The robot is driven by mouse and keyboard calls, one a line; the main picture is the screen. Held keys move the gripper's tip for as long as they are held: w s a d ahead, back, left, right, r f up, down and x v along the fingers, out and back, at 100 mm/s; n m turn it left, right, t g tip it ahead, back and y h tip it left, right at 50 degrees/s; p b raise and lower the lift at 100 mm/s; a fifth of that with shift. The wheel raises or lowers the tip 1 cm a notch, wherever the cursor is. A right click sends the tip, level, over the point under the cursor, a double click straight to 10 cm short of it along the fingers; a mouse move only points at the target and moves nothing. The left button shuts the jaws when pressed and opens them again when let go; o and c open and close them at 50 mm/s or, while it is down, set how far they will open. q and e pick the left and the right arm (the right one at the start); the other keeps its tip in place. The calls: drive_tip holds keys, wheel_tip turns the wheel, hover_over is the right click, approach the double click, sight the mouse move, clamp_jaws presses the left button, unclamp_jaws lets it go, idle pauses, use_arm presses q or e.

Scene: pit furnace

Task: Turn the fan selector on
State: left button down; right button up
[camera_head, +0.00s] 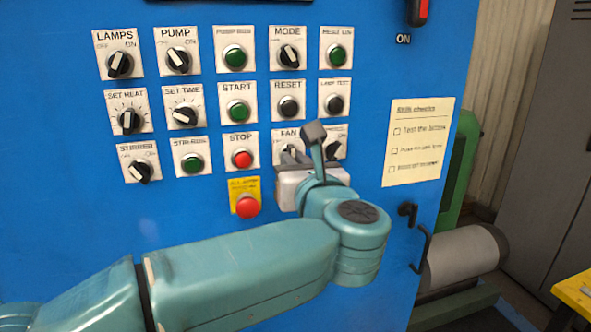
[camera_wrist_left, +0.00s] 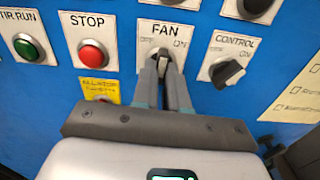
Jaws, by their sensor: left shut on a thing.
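The fan selector (camera_wrist_left: 163,60) is a dark knob on a white plate marked FAN, OFF and ON. In the head view the FAN plate (camera_head: 289,136) sits in the lower row of the blue panel, its knob largely hidden by my gripper. My left gripper (camera_wrist_left: 166,72) is at the knob, its two fingers shut on it from either side. In the head view the left gripper (camera_head: 291,156) reaches up to the knob from below. The visible part of the knob points roughly upward; its exact setting is hard to tell. My right gripper is in neither view.
The red STOP button (camera_wrist_left: 92,54) is left of FAN, and the CONTROL selector (camera_wrist_left: 226,72) is right of it. A red button on a yellow plate (camera_head: 246,204) sits below STOP. A paper checklist (camera_head: 417,142) and a black hook (camera_head: 414,236) are on the panel's right.

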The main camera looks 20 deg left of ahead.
use_arm(q)
drive_tip(key=m, duration=0.5)
drive_tip(key=shift+a+r, duration=0.1)
drive_tip(key=shift+m, duration=0.3)
idle(0.4)
drive_tip(key=c, duration=1.2)
unclamp_jaws()
drive_tip(key=shift+s, duration=0.1)
drive_tip(key=shift+o, duration=0.2)
drive_tip(key=b+v, duration=0.3)
drive_tip(key=v, duration=1.3)
drive_tip(key=shift+d, duration=0.2)
